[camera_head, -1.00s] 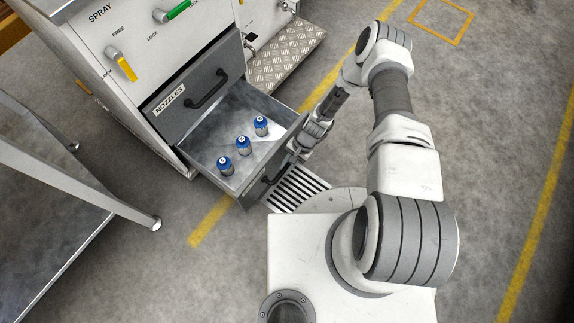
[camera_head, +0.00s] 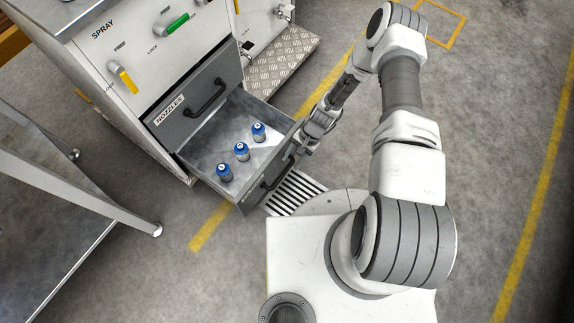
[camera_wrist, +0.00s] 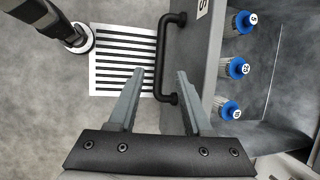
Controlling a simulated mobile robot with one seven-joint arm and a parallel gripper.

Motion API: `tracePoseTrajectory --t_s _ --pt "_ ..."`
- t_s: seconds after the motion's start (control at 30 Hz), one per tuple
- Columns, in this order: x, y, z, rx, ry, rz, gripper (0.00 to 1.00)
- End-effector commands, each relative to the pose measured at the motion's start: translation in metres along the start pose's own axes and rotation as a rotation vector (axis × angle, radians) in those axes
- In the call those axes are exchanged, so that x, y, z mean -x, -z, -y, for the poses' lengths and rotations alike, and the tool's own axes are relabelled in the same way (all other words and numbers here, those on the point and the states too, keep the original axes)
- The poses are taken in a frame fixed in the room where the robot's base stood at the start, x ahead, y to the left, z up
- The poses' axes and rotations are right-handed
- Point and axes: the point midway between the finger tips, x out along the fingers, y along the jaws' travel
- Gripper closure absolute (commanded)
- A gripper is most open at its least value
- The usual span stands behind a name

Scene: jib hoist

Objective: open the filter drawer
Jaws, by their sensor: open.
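The lower drawer (camera_head: 215,203) of the cabinet stands pulled out, with three blue-capped filters (camera_head: 242,152) inside. They also show in the wrist view (camera_wrist: 239,67). Its front label is mostly hidden; only an "S" shows in the wrist view. Its dark bar handle (camera_wrist: 162,60) shows between the two fingers of my gripper (camera_wrist: 160,75) in the wrist view. The fingers are apart, one on each side of the handle's line; whether they touch it I cannot tell. In the head view my gripper (camera_head: 301,147) is just beside the drawer's front.
The shut nozzles drawer (camera_head: 190,105) is above the open one. A spray panel with yellow (camera_head: 127,80) and green (camera_head: 177,23) levers is higher up. A metal table (camera_head: 50,245) stands at left, a treadplate step (camera_head: 282,62) behind. Floor at right is clear.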

Motion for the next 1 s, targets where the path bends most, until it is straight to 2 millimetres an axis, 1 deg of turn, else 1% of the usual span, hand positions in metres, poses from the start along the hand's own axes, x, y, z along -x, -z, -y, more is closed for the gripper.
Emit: tracePoseTrajectory --t_s 0.03,0.2,0.3,0.4,0.5,0.6,1.0 --pt "0.019 -0.001 0.001 0.000 0.001 -0.003 0.50" --pt "0.057 0.000 0.001 0.000 0.000 -0.003 0.50" --pt "0.075 0.000 0.000 0.000 0.000 -0.003 0.50" --pt "0.087 0.000 0.000 0.000 0.000 -0.002 0.50" --pt "0.094 0.000 0.000 0.000 -0.001 -0.001 0.50" --pt "0.097 0.000 -0.001 0.000 -0.001 0.000 0.50" --pt "0.096 0.000 0.000 0.000 -0.001 0.000 0.50"
